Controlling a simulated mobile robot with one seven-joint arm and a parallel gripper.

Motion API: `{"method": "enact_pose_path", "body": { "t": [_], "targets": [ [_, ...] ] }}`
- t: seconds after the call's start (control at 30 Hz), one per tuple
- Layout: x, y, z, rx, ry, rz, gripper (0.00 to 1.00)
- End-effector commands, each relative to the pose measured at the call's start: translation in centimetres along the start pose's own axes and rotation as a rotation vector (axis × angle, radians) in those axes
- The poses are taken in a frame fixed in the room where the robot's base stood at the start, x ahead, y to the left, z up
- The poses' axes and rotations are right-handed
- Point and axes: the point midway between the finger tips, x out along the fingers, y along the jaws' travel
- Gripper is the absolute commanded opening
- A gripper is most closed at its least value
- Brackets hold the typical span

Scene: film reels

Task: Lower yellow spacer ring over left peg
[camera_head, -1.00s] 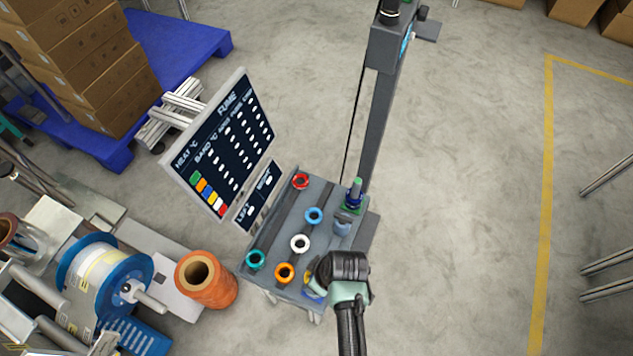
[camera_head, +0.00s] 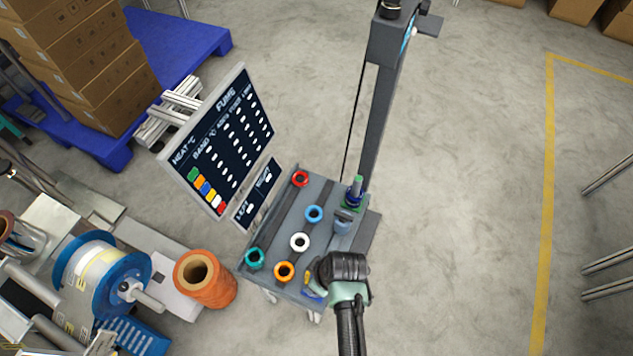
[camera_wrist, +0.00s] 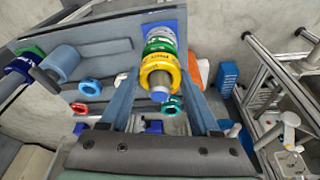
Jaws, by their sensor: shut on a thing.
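The yellow spacer ring (camera_wrist: 160,70) is between the two fingers of my gripper (camera_wrist: 161,78) in the wrist view, and the gripper is shut on it. A peg's rounded blue-grey end (camera_wrist: 159,94) shows through the ring's opening, so the ring appears to be around that peg.
Several loose rings stand on the grey cart top: red (camera_head: 300,179), blue (camera_head: 314,214), white (camera_head: 300,242), teal (camera_head: 255,258) and orange (camera_head: 284,271). A sign board (camera_head: 218,138) rises at the left.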

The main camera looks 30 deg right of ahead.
Motion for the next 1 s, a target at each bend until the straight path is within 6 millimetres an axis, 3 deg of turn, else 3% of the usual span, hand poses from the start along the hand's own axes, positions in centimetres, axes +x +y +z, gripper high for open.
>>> {"method": "enact_pose_path", "body": {
  "t": [0.4, 0.43, 0.6, 1.0],
  "targets": [
    [0.44, 0.02, 0.09, 0.000, 0.001, 0.001, 0.06],
    [0.44, 0.02, 0.09, 0.000, 0.001, 0.001, 0.67],
    [0.44, 0.01, 0.10, 0.000, 0.001, 0.001, 0.97],
    [-0.17, 0.00, 0.12, 0.000, 0.001, 0.001, 0.98]
  ]
}}
